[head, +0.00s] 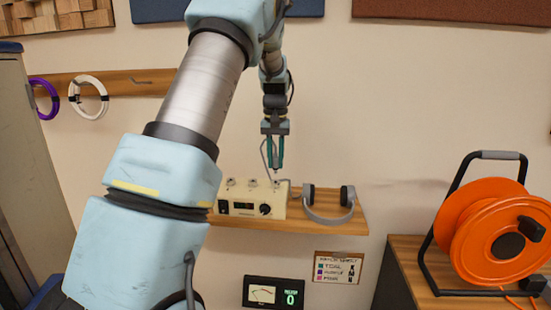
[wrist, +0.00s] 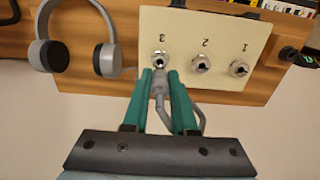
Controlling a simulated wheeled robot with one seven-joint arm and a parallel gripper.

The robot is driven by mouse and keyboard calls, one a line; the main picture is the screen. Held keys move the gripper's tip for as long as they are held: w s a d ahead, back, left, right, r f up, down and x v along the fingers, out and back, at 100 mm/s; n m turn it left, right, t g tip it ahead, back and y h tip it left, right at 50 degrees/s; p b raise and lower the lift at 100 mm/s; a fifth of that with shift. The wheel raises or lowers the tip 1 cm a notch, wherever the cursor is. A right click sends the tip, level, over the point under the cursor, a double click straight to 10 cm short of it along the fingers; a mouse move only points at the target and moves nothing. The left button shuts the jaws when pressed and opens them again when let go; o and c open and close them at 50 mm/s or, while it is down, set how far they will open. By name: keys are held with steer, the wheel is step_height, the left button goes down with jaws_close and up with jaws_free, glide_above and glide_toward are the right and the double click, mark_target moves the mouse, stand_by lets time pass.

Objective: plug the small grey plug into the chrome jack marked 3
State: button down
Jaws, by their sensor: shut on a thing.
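My gripper (head: 275,168) is shut on the small grey plug (wrist: 158,84), which sits between its two green fingers in the wrist view. The plug's grey cable (wrist: 199,112) loops out to the right of the fingers. The chrome jack marked 3 (wrist: 160,59) is on top of the cream amp box (head: 245,208), just beyond the fingertips and in line with the plug. Its dark opening still shows, and I cannot tell whether the plug's tip touches it. Jack 2 (wrist: 201,63) and jack 1 (wrist: 238,69) are to its right in the wrist view.
The box stands on a wooden shelf (head: 340,225). Grey headphones (head: 329,206) lie close beside it. An orange cable reel (head: 490,235) stands on a cabinet at the right. Rings of cable (head: 88,97) hang on the wall at the left. The wall above the headphones is clear.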

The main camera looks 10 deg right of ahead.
mark_target(275, 169)
steer(key=shift+f+b, duration=1.1)
steer(key=shift+f, duration=0.8)
steer(key=c, duration=0.6)
jaws_free()
steer(key=shift+c, duration=0.2)
step_height(275, 169, up, 11)
steer(key=b, duration=0.3)
steer(key=shift+f, duration=0.1)
